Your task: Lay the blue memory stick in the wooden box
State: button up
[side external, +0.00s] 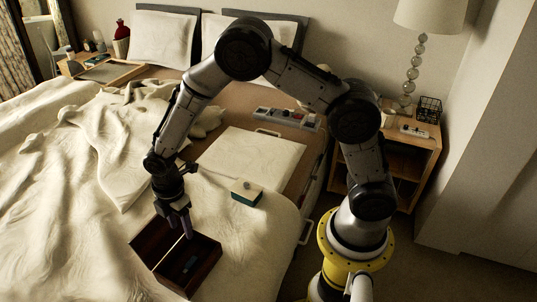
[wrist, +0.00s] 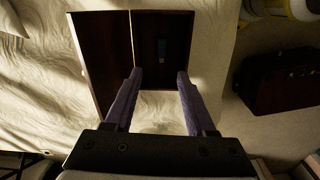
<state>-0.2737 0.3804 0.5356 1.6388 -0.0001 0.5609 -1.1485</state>
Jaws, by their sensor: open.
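The dark brown wooden box (side external: 205,281) lies open on the bed, its lid side to the left. It also shows in the wrist view (wrist: 100,55). The small blue memory stick (side external: 190,265) lies inside the box on its dark floor. In the wrist view it (wrist: 161,48) is upright in the picture, beyond my fingertips. My gripper (side external: 186,234) points down over the box. In the wrist view my gripper (wrist: 160,75) has its two purple fingers apart with nothing between them. The fingers look clear of the stick; their exact height above it is hard to tell.
A white and green block (side external: 247,195) sits on the bed right of the box. A cushion (side external: 250,160) and a power strip (side external: 286,118) lie farther back. A dark red case (wrist: 285,80) is at right in the wrist view. The rumpled blanket (side external: 70,210) spreads left.

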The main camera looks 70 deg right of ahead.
jog(key=s+d+r+m+t, duration=0.1)
jog(key=s+d+r+m, duration=0.15)
jog(key=r, duration=0.45)
jog(key=s+d+r+m+t, duration=0.1)
jog(key=s+d+r+m, duration=0.15)
jog(key=r, duration=0.45)
jog(key=s+d+r+m+t, duration=0.1)
jog(key=s+d+r+m, duration=0.1)
jog(key=s+r+m, duration=0.3)
jog(key=s+d+r+m+t, duration=0.1)
jog(key=s+d+r+m, duration=0.1)
jog(key=s, duration=0.5)
jog(key=s+d+r+m+t, duration=0.1)
jog(key=s+d+r+m, duration=0.1)
jog(key=s+r+m, duration=0.2)
jog(key=s, duration=0.3)
jog(key=shift+s+d+r, duration=0.2)
jog(key=shift+r, duration=0.15)
